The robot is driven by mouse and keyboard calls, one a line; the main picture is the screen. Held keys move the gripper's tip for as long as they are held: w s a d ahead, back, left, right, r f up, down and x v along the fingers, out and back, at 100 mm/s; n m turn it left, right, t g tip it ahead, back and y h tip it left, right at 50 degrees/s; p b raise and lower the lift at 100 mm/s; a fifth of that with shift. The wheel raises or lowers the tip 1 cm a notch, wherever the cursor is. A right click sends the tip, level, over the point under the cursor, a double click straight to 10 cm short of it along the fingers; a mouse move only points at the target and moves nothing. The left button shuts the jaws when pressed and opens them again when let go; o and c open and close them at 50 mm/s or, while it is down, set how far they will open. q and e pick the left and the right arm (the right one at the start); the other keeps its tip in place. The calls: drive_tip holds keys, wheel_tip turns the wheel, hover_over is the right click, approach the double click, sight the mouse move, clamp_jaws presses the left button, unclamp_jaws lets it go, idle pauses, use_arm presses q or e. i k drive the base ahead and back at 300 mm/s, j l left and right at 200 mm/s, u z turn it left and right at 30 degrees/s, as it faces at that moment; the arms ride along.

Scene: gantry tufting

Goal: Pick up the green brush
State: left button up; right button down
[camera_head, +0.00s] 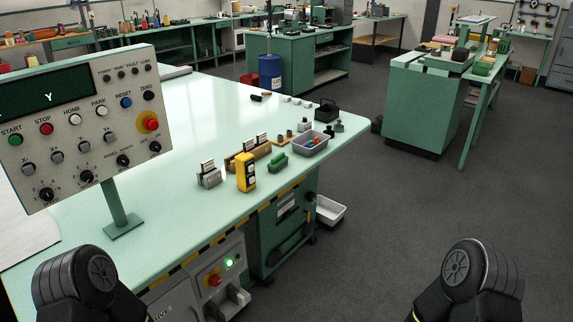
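A small green object that looks like the green brush (278,161) lies on the pale green tabletop (180,125) near its front right edge. It is just right of a yellow handheld device (246,171) and left of a grey bin (310,144) of small parts. A brown wooden block (248,155) with upright pieces stands behind it. Nothing covers the brush from this view. Only dark rounded parts of my two arms show at the bottom left and bottom right. Neither of my grippers is in view, and nothing touches the brush.
A control panel (85,125) on a green post stands at the table's left. A grey holder (209,178) is left of the yellow device. A black caddy (326,110) stands near the far right corner. A white tray (328,211) is below the edge. The floor at right is clear.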

sight(278, 162)
drive_tip(key=u, duration=2.6)
drive_tip(key=z, duration=2.6)
drive_tip(key=i+l+z, duration=0.15)
drive_tip(key=i+z, duration=0.25)
drive_tip(key=i, duration=0.55)
drive_tip(key=i+j+z, duration=0.2)
drive_tip(key=i+z, duration=0.2)
drive_tip(key=i, duration=0.55)
